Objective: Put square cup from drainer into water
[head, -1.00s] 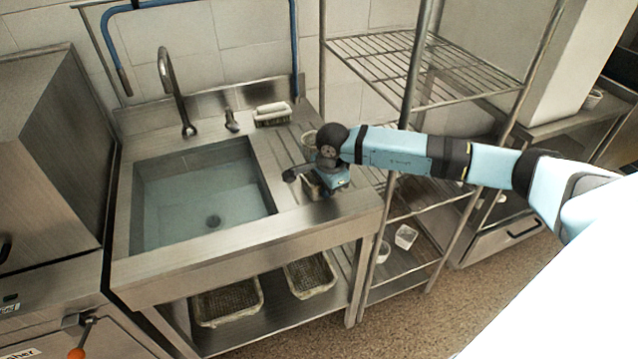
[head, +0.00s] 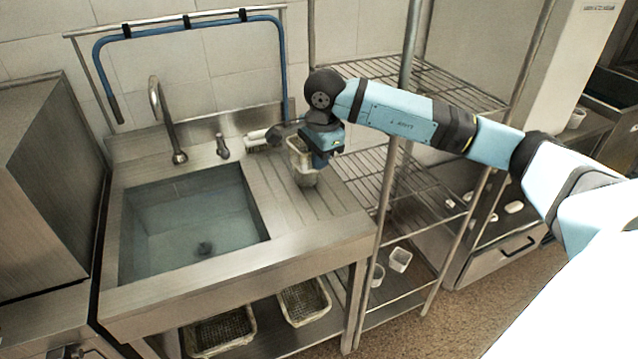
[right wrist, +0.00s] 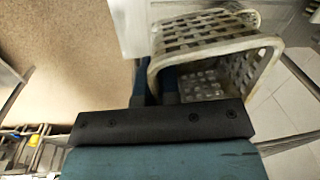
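A pale perforated square cup (head: 299,152) hangs above the ribbed drainer (head: 272,187), right of the sink. My right gripper (right wrist: 158,82) is shut on its side wall, with one finger inside and one outside in the right wrist view. There the square cup (right wrist: 214,42) shows tilted, with its open mouth and slotted walls. In the head view the right gripper (head: 318,145) partly covers the cup, and its fingertips are hidden. Water (head: 195,220) lies in the sink basin to the left. My left gripper is not in view.
A tap (head: 165,115) and a white brush (head: 258,138) are at the back. A wire rack (head: 425,85) stands at the right. Baskets (head: 305,300) lie on the shelf under the sink.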

